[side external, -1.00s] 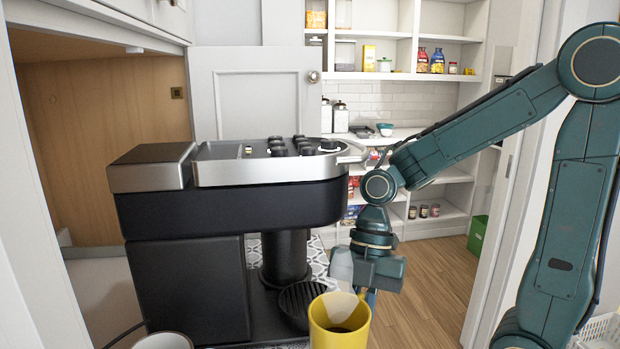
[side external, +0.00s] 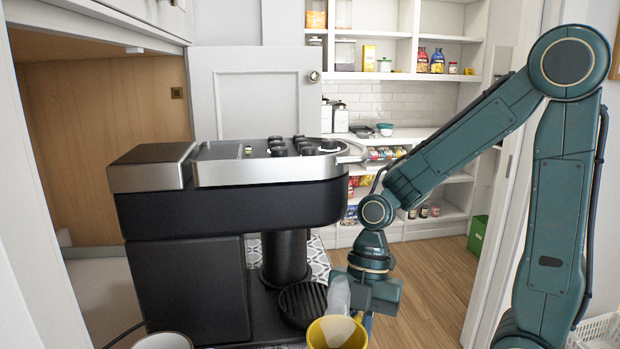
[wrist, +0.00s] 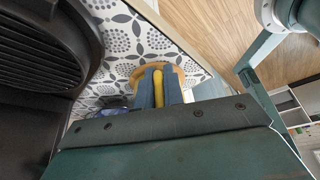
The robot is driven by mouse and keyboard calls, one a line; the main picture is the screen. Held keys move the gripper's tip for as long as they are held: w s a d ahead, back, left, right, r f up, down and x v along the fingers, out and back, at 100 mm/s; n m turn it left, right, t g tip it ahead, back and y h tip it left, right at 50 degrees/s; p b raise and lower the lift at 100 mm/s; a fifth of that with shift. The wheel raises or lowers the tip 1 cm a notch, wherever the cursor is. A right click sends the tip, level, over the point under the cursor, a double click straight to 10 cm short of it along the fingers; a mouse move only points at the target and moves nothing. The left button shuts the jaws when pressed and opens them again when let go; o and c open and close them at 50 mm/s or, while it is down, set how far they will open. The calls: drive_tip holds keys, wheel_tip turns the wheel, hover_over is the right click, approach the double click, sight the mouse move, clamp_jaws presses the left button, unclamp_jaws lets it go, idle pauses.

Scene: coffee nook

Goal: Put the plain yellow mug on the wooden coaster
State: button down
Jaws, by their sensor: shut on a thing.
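The plain yellow mug (side external: 320,336) is at the bottom edge of the side external view, its lower part cut off by the frame. My gripper (side external: 367,322) points down at the mug's right side and is shut on it. In the wrist view, a yellow strip of the mug (wrist: 158,90) is pinched between the two blue-grey fingers. A rounded tan edge shows behind the fingers; I cannot tell whether it is the wooden coaster or part of the mug. The coaster is not clearly seen in the side external view.
A black and silver coffee machine (side external: 230,210) stands left of my gripper, its round drip tray (side external: 303,300) close to the mug. A pale cup (side external: 162,341) is at the bottom left. A white basket (side external: 597,332) is at the lower right. Shelves stand at the back.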

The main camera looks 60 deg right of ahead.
drive_tip(key=c, duration=1.5)
unclamp_jaws()
drive_tip(key=shift+r, duration=0.15)
drive_tip(key=shift+d+r, duration=0.2)
drive_tip(key=shift+r, duration=0.3)
drive_tip(key=v, duration=0.4)
drive_tip(key=shift+w+d+r, duration=0.1)
drive_tip(key=shift+d, duration=0.05)
drive_tip(key=d, duration=0.3)
drive_tip(key=w+d, duration=0.1)
drive_tip(key=d, duration=0.3)
drive_tip(key=w+d, duration=0.1)
drive_tip(key=d, duration=0.3)
drive_tip(key=shift+w+d, duration=0.2)
